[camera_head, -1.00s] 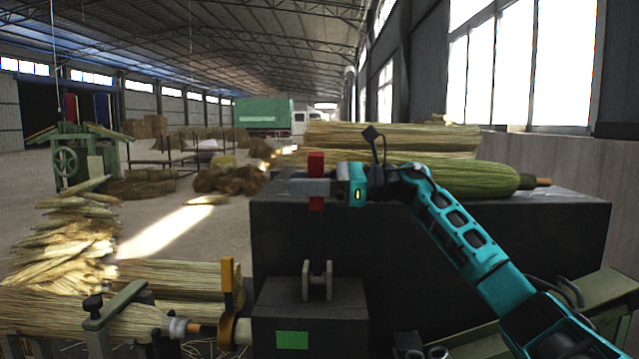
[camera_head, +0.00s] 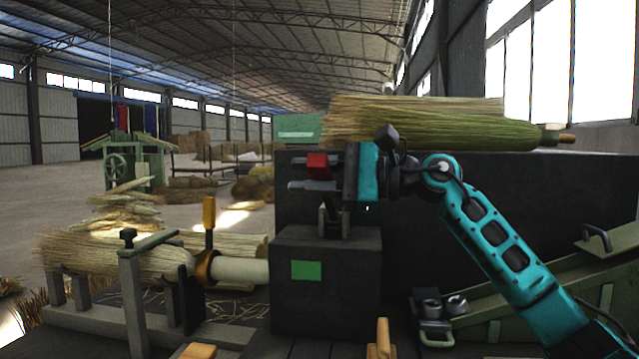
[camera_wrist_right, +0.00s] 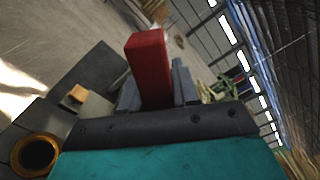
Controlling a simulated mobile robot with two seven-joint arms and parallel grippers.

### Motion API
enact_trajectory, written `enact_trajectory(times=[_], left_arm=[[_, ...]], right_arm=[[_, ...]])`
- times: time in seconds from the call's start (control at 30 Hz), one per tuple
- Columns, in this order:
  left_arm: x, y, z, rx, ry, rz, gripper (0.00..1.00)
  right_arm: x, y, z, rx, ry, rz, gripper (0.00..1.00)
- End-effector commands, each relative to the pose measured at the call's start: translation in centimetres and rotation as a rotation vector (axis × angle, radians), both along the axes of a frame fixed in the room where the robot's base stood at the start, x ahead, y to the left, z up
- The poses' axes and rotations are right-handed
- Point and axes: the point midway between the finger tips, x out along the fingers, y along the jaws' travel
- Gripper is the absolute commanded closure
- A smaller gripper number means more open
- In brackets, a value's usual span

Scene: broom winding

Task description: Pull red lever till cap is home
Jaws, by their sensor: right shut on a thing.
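The red lever (camera_head: 317,165) rises above a bracket on the dark machine box (camera_head: 325,300). My right gripper (camera_head: 312,178) is shut on it, with the red end showing between the fingers. The red end also stands up large in the right wrist view (camera_wrist_right: 150,68). A brass-coloured ring-shaped cap (camera_head: 207,268) with a yellow upright handle sits at the end of a pale cylinder (camera_head: 240,269) reaching left from the box. It is close to the straw bundle (camera_head: 120,258); whether they touch, I cannot tell. My left gripper is not in view.
A large dark block (camera_head: 500,205) behind the box carries more straw bundles (camera_head: 430,128). A sloping green chute (camera_head: 540,285) lies at right, below my right arm. Open floor shows at the back left.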

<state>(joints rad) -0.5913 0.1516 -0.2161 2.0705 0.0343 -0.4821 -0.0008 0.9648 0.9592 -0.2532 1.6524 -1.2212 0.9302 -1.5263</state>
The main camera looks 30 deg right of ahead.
Motion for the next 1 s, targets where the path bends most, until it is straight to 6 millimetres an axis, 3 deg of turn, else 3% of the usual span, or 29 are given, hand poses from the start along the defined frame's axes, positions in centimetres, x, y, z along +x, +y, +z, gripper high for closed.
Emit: enact_trajectory(times=[0.03, 0.3, 0.87, 0.9, 1.0], left_arm=[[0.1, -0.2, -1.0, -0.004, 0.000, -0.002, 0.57], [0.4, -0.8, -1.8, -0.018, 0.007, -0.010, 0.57], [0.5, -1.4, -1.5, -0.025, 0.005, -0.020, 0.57], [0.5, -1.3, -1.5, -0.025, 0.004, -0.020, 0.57], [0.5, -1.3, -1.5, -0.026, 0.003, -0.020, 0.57]], right_arm=[[-0.2, 0.2, -1.3, -0.018, -0.019, 0.002, 1.00], [-0.9, 0.8, -2.8, -0.082, -0.097, 0.001, 1.00], [-1.0, 1.0, -3.2, -0.106, -0.117, 0.001, 1.00], [-1.0, 1.0, -3.2, -0.106, -0.117, 0.001, 0.67], [-1.0, 1.0, -3.2, -0.104, -0.117, 0.001, 0.57]])
